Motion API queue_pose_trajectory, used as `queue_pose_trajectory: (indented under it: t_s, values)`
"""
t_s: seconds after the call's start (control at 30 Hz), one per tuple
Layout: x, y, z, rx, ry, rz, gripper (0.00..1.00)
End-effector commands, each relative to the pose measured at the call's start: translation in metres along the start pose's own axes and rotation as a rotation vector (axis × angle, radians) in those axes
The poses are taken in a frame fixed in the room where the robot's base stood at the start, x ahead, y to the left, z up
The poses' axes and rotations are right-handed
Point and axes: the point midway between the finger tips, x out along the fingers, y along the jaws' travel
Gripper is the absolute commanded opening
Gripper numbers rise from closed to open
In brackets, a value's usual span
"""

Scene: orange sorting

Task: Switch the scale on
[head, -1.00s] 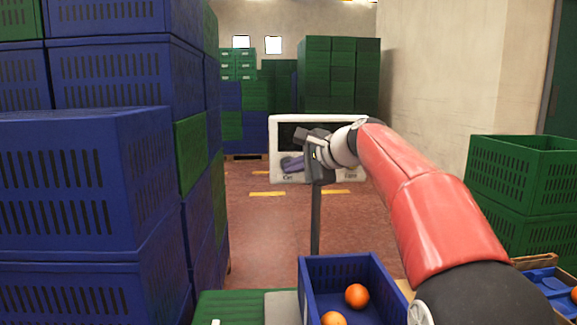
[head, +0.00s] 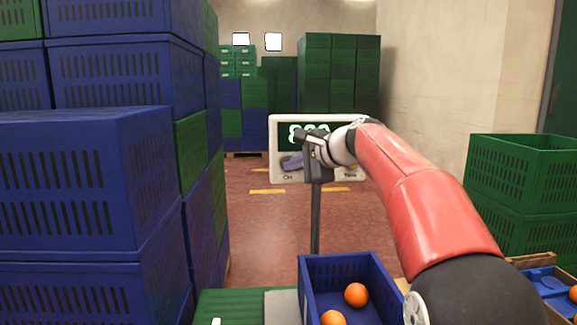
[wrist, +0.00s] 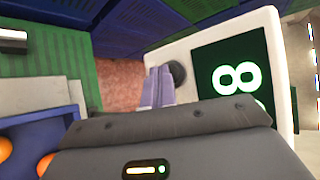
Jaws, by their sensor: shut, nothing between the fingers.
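The scale's display head (head: 275,165) is a white panel on a dark post (head: 315,220). Its dark screen (head: 290,131) shows lit green-white digits, partly hidden by my arm. In the wrist view the panel (wrist: 283,60) fills the right side, with a lit digit on its screen (wrist: 236,80). A round dark button (wrist: 178,73) sits on the panel beside the fingertips. My gripper (wrist: 158,72) is shut and empty, its tips close to the button; I cannot tell whether they touch it. The scale's grey platform (head: 283,307) is partly behind a blue crate (head: 306,290).
The blue crate holds oranges (head: 356,294). Tall stacks of blue crates (head: 95,180) stand close on the left. Green crates (head: 520,175) stand on the right. The red floor (head: 250,220) behind the scale is open.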

Motion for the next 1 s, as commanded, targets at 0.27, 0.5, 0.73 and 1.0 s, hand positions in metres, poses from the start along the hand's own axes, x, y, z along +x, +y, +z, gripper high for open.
queue_pose_trajectory:
  t_s: [0.27,0.5,0.73,1.0]
  values:
    - [-0.005,0.005,0.003,0.0,0.001,-0.001,0.0]
    - [-0.013,0.011,0.009,0.001,0.001,0.0,0.0]
    - [-0.013,0.01,0.009,0.001,0.0,0.001,0.0]
    - [-0.025,0.021,0.018,0.0,0.0,-0.001,0.0]
